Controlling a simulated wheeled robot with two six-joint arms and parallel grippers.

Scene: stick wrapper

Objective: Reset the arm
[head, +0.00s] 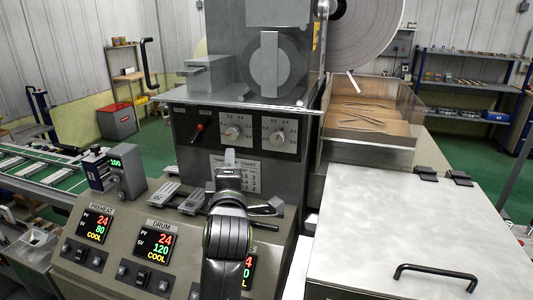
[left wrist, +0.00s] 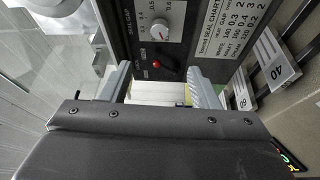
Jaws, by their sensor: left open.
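My left arm (head: 228,235) rises from the bottom middle of the head view, over the sloped control console, towards the upright dial panel. In the left wrist view my left gripper (left wrist: 160,90) is open, with its two light grey fingers apart and nothing seen between them. A red-tipped switch (left wrist: 165,66) on the panel shows just beyond the fingers; I cannot tell whether they touch it. The red switch also shows in the head view (head: 198,128), left of the dials. My right gripper is not in view.
The console (head: 120,270) has lit PREHEAT and DRUM displays. A large reel (head: 365,35) hangs above. A green conveyor (head: 40,165) runs at left.

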